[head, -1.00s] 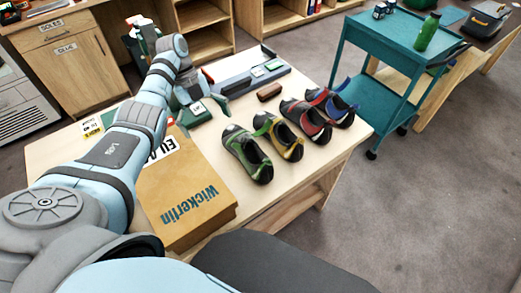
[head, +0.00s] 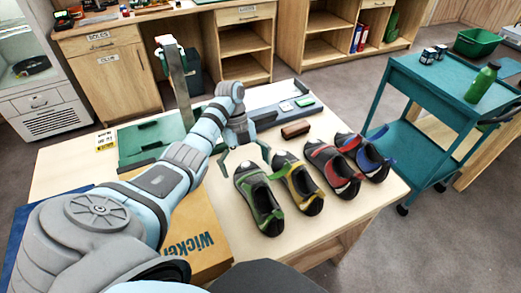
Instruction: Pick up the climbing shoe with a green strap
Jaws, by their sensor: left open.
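The climbing shoe with a green strap (head: 264,207) is dark with green trim and lies at the left end of a row of shoes on the wooden table, toe toward the back. My left gripper (head: 245,161) is open and empty, fingers pointing down, just behind and around the toe end of that shoe in the picture. I cannot tell its height above the shoe or whether it touches. To the right lie a yellow-strapped shoe (head: 300,189), a red-strapped shoe (head: 333,172) and a blue-strapped shoe (head: 371,163). My right gripper is out of view.
A cardboard box marked Wickerlin (head: 205,228) lies left of the green-strapped shoe, partly under my left arm. A brown block (head: 296,130) lies behind the shoes. A green case (head: 145,143) is at the back left. A teal cart (head: 430,95) stands to the right.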

